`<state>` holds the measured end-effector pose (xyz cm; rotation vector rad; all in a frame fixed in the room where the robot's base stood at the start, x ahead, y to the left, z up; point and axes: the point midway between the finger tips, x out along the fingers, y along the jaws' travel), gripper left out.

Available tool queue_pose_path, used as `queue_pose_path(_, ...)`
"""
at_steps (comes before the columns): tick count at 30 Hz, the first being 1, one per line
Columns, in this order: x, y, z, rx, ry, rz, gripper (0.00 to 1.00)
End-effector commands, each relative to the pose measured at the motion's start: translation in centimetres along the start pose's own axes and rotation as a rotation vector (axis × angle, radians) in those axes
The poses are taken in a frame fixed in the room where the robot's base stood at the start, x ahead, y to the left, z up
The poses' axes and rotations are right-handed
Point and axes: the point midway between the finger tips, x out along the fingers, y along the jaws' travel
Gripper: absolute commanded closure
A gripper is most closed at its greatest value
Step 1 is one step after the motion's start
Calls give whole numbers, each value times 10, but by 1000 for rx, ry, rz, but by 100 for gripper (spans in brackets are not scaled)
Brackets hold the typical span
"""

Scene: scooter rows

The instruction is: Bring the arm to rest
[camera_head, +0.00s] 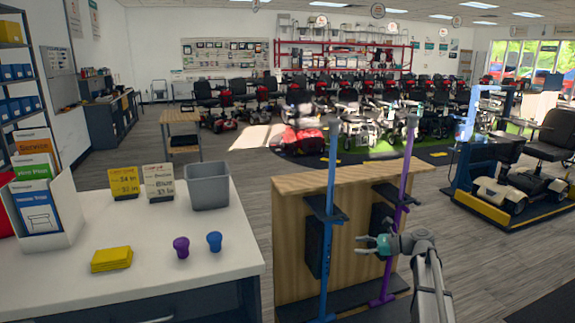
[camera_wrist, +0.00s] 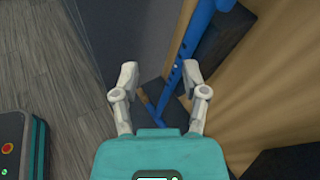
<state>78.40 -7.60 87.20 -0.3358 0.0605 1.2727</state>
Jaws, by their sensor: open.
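My gripper (camera_head: 368,244) is at the front of the wooden stand, in the lower right of the head view, with my grey arm bending down to the right behind it. In the wrist view my gripper (camera_wrist: 162,85) has its two pale fingers spread apart with nothing between them. Past the fingers, a blue post (camera_wrist: 190,52) runs down beside the wooden panel. In the head view, the gripper overlaps the stand between the blue post (camera_head: 327,215) and the purple post (camera_head: 404,190). I cannot tell how close it is to either post.
The wooden stand (camera_head: 285,235) and its dark base are close to my arm. Open floor lies right of the stand.

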Motion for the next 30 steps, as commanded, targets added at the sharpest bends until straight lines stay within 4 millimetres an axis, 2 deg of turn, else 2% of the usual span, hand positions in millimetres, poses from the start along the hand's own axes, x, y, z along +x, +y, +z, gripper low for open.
queue_pose_path(1,13,20,-3,-57,50,29,43)
queue_pose_path(6,43,72,-22,-281,230,153,43)
queue_pose_path(13,65,140,-47,-597,436,378,43)
queue_pose_path(22,62,220,-70,-998,630,762,43)
queue_pose_path(30,47,258,-79,-1225,705,1044,43)
